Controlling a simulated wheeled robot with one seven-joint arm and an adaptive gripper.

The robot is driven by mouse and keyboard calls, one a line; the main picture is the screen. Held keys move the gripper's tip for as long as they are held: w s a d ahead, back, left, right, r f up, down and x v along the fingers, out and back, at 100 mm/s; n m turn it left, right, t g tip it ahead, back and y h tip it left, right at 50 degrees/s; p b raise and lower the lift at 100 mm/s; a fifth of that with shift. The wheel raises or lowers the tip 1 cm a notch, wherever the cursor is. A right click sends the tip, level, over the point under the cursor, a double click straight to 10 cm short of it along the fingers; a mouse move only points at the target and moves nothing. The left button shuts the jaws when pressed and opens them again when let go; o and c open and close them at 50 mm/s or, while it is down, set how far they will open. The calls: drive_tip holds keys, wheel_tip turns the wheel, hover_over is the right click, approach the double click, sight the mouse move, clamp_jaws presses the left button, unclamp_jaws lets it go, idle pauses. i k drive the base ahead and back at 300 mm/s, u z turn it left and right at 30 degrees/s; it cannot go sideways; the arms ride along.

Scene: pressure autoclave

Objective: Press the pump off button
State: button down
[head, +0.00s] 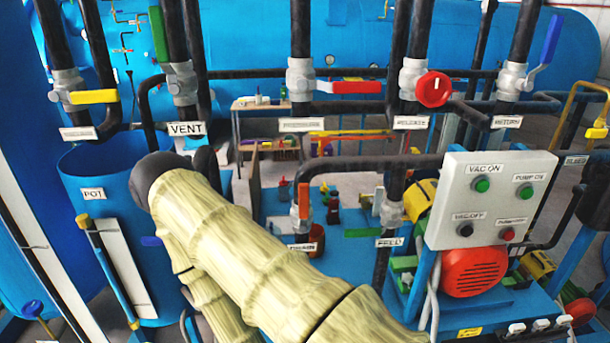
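The grey control box (490,202) stands at the right of the head view. It has a red button (507,234) at its lower right, under a label too small to read clearly. A green button (525,191) labelled PUMP ON is above it. A green VAC ON button (481,184) is at the upper left and a dark VAC OFF button (465,230) at the lower left. My arm, in a pale yellow cover, crosses the lower middle, left of the box and apart from it in the picture. My gripper does not show.
Valves hang on dark pipes above, with a red handle (349,87), a red knob (433,89) and a blue lever (550,39). A red motor cover (474,271) is below the box. A blue pot (105,180) stands at left. The box's front is unobstructed.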

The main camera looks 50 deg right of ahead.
sight(509, 235)
drive_tip(key=z, duration=2.65)
